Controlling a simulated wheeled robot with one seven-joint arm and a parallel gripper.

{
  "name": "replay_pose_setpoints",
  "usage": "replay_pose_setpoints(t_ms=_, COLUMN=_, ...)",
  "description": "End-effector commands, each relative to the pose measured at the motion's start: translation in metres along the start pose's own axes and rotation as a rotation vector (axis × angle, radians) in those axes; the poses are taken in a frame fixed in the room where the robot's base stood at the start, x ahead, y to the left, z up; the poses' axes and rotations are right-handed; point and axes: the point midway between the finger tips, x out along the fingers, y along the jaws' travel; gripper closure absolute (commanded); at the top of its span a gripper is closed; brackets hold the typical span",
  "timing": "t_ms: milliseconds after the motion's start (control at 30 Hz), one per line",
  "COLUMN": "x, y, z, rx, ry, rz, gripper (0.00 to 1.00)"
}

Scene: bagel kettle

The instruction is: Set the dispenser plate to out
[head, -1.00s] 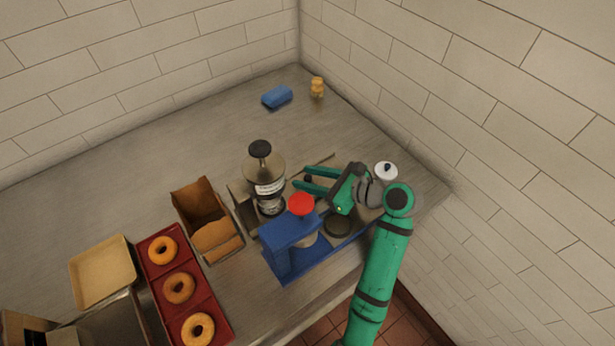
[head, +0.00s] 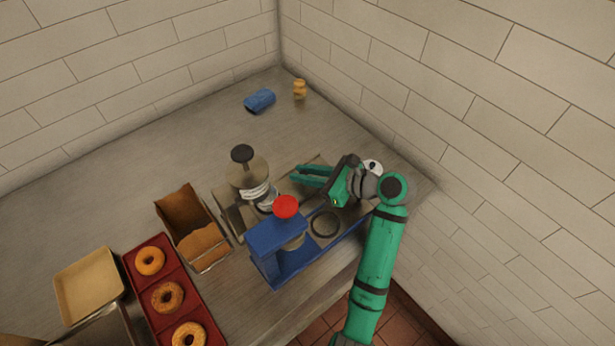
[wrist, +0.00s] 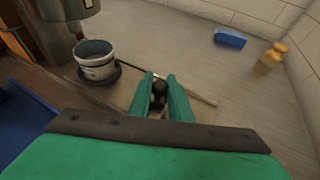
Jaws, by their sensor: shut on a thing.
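The dispenser (head: 247,172) is an upright cylinder with a black knob on top and a pale label, standing mid-counter in the head view. Its lower part shows at the top left of the wrist view (wrist: 65,8), above a grey cup (wrist: 97,66) on a dark round base. A flat tan plate (wrist: 122,92) lies low beside the cup, its edges partly hidden. My gripper (wrist: 160,80) is shut on a small black knob (wrist: 160,93) at this plate, right of the cup. In the head view my gripper (head: 297,175) is right of the dispenser.
A blue press (head: 275,245) with a red knob (head: 285,207) stands close in front of my gripper. A cardboard box (head: 190,225) and a red tray (head: 140,285) of bagels are at left.

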Motion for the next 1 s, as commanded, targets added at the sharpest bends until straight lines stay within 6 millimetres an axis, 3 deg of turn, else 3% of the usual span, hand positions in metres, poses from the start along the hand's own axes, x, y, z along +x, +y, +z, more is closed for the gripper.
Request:
replay_pose_setpoints(t_ms=333, x=0.006, y=0.0, z=0.003, rx=-0.008, ry=-0.002, rz=0.014, gripper=1.0)
replay_pose_setpoints(t_ms=367, x=0.006, y=0.0, z=0.003, rx=-0.008, ry=-0.002, rz=0.015, gripper=0.8)
replay_pose_setpoints(t_ms=433, x=0.006, y=0.0, z=0.003, rx=-0.007, ry=-0.002, rz=0.014, gripper=0.64)
replay_pose_setpoints(t_ms=767, x=0.003, y=-0.001, z=0.002, rx=-0.006, ry=-0.001, rz=0.012, gripper=0.64)
replay_pose_setpoints(t_ms=1000, x=-0.027, y=-0.002, z=0.002, rx=-0.005, ry=-0.002, rz=0.007, gripper=0.64)
